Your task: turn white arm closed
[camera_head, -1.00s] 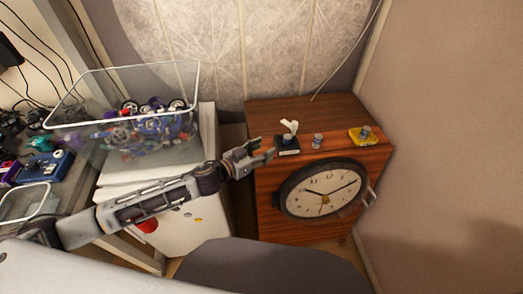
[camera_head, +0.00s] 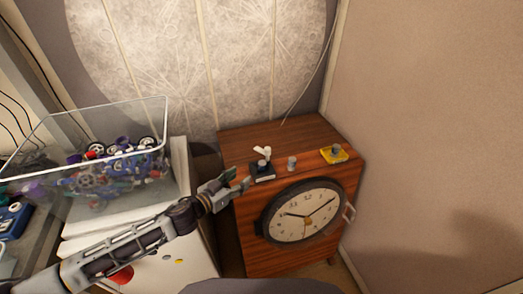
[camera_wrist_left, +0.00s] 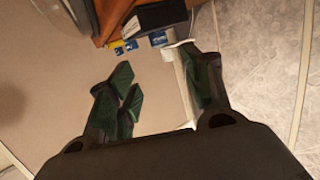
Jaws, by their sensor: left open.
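The white arm (camera_head: 262,153) is a small white lever on a black base (camera_head: 262,172). It sits on top of the wooden cabinet (camera_head: 285,134), near its front left edge. Its lever stands up from the base; its exact angle is too small to read. My left gripper (camera_head: 240,181) is open and empty, just left of and slightly below the black base, with a small gap between them. In the left wrist view the two green-padded fingers (camera_wrist_left: 165,82) are spread apart. A pale bar shows beside the right finger there; I cannot tell what it is. My right gripper is not seen.
A grey knob (camera_head: 292,163) and a yellow block with a knob (camera_head: 334,154) stand on the cabinet, right of the white arm. A round clock (camera_head: 303,212) is on its front, with a metal handle (camera_head: 348,212). A clear bin of parts (camera_head: 60,125) stands left. Walls close behind and right.

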